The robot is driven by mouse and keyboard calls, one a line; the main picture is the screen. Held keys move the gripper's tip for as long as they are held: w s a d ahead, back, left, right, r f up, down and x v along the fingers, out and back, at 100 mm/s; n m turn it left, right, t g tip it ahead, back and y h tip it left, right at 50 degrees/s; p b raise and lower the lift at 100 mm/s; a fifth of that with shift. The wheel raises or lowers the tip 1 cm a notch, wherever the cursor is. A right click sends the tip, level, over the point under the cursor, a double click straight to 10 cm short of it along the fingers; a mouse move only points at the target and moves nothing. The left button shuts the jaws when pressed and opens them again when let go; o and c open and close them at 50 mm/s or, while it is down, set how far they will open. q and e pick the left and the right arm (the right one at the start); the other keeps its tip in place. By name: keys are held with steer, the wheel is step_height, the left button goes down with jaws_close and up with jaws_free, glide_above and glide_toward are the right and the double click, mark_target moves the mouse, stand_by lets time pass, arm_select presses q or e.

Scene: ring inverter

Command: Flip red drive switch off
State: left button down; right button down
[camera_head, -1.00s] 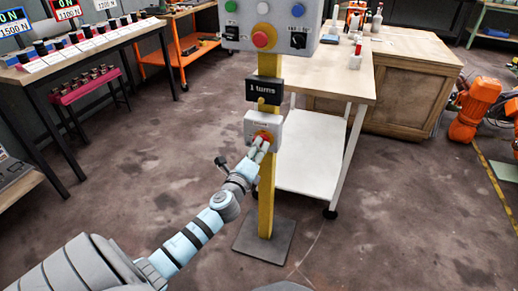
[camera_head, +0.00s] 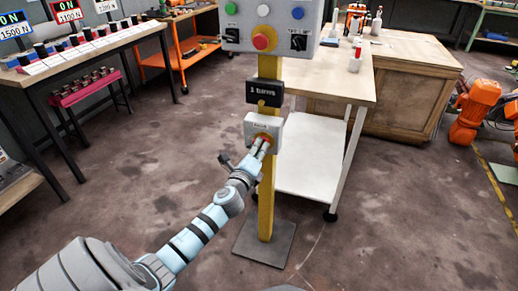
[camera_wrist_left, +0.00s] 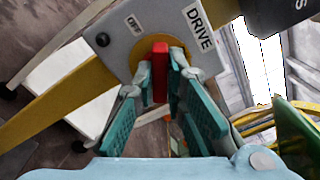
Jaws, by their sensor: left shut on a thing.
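The red drive switch (camera_wrist_left: 160,72) shows in the left wrist view on a grey box (camera_wrist_left: 118,40) labelled DRIVE, with an OFF mark beside the handle. In the head view the box (camera_head: 250,128) sits on a yellow post. My left gripper (camera_wrist_left: 160,78) is at the switch, with its two fingers on either side of the red handle and shut on it. In the head view the left gripper (camera_head: 260,146) covers part of the switch. My right gripper is not in view.
The yellow post (camera_head: 266,205) stands on a dark base plate (camera_head: 264,243). A black sign (camera_head: 264,93) and a control panel (camera_head: 270,22) are above the box. A white-shelved table (camera_head: 310,155) stands close behind at right.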

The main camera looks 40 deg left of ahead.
arm_select(q)
steer(key=shift+f+n, duration=0.1)
steer(key=shift+n, duration=0.3)
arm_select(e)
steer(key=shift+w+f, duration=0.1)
arm_select(q)
steer(key=shift+n+b, duration=0.8)
steer(key=shift+n, duration=1.9)
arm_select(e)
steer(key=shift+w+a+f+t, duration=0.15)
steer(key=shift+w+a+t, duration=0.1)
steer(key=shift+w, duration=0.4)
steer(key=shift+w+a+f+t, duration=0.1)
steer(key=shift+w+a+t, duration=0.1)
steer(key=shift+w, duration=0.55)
arm_select(q)
steer(key=c, duration=1.6)
jaws_free()
steer(key=shift+c, duration=0.2)
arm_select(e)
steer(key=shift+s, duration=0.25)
arm_select(q)
steer(key=shift+s, duration=0.1)
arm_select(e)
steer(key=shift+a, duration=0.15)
